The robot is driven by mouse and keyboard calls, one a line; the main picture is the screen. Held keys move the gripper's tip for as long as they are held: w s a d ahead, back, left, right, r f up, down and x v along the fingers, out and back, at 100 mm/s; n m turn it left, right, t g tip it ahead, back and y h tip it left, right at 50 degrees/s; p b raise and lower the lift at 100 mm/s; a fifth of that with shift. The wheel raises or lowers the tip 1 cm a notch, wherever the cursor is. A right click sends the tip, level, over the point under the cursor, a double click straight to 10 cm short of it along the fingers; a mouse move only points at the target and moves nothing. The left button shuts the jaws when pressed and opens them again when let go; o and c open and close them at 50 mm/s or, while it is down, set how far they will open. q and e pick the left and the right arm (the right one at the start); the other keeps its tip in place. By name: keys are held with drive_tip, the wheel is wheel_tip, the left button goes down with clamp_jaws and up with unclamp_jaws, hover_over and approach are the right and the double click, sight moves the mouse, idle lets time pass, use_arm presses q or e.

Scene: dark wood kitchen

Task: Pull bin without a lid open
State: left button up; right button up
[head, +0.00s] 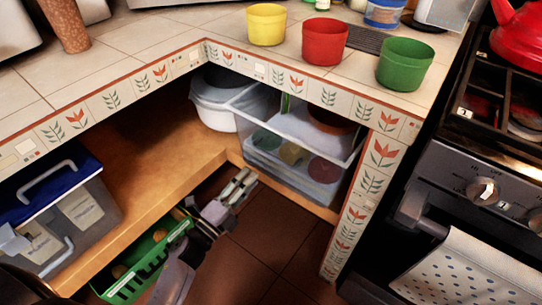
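A clear plastic bin with no lid (268,176) stands on the wooden shelf under the tiled counter, right of the corner. Several round items show inside it. A second clear bin with a blue lid (80,185) and grey handles stands on the shelf at the left. My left gripper (246,179) is in front of the shelf edge, just left of the lidless bin's lower left side, pointing up and right. It appears empty. Its pale fingers lie close together, and whether they are parted is unclear. My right gripper is not in view.
A white lidded tub (220,105) sits in the shelf corner. A green crate (145,265) is low beside my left arm. Yellow (266,25), red (324,41) and green (406,64) pots stand on the counter. The stove (470,190) is at the right; brown floor lies before the shelf.

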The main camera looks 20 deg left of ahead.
sight(270, 155)
use_arm(q)
drive_tip(key=x, duration=1)
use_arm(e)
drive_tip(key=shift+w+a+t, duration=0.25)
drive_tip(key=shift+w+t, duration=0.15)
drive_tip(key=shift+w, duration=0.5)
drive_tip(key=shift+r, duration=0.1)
use_arm(q)
clamp_jaws()
drive_tip(key=shift+f, duration=0.1)
